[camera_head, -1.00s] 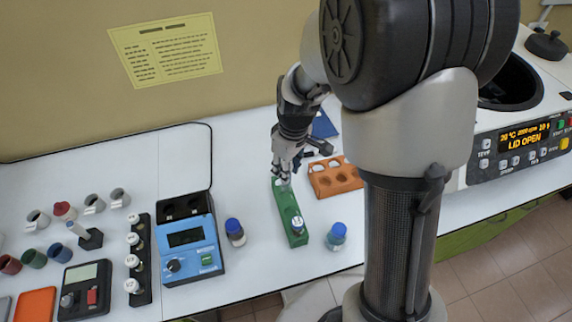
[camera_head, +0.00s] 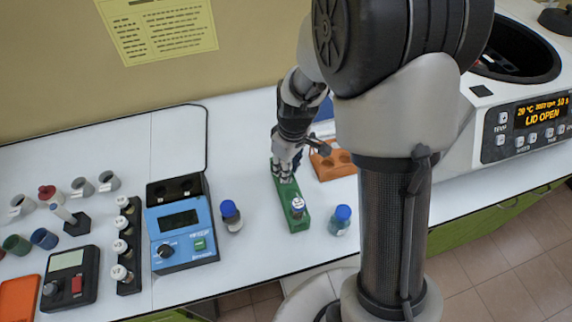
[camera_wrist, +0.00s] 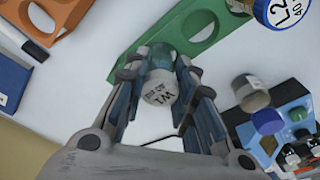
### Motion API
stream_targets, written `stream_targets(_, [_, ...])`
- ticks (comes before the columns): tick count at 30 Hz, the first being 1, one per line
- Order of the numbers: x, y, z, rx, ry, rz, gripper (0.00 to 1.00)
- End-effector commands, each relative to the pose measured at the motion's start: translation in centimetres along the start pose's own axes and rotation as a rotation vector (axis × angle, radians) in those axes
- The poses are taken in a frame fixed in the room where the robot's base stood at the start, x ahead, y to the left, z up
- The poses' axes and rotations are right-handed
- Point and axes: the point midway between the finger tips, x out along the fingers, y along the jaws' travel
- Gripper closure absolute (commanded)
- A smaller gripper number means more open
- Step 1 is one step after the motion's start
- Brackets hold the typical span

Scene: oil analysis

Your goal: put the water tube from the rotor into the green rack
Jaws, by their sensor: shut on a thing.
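My gripper (camera_head: 284,174) is at the far end of the green rack (camera_head: 292,218). In the wrist view, my gripper (camera_wrist: 160,66) is shut on the water tube (camera_wrist: 159,88), whose white cap carries a "W1" label. The tube is over or in a hole at that end of the green rack (camera_wrist: 205,22); its lower end is hidden, so I cannot tell how deep it sits. Another capped tube (camera_head: 298,204) stands in the rack's near end; its "L2" cap (camera_wrist: 283,10) shows at the wrist view's upper right. The centrifuge (camera_head: 520,110) is at the right, with its lid open.
An orange rack (camera_head: 330,163) is right beside the green rack. Blue-capped bottles stand left (camera_head: 231,215) and right (camera_head: 340,220) of it. A blue device (camera_head: 182,235) and a black tube stand (camera_head: 128,245) are further left. Bare table lies in front.

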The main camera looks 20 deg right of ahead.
Motion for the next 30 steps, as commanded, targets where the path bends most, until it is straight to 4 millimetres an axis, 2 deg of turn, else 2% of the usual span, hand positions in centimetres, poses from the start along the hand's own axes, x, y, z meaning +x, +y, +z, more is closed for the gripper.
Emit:
stream_targets(8, [0.08,0.01,0.0,0.0,0.0,0.0,0.99])
stream_targets(9, [0.08,0.01,0.0,0.0,0.0,0.0,0.73])
stream_targets(19, [0.07,0.01,-0.01,0.0,0.001,0.001,0.51])
stream_targets(30, [-0.24,0.04,-0.04,0.0,0.002,0.002,0.51])
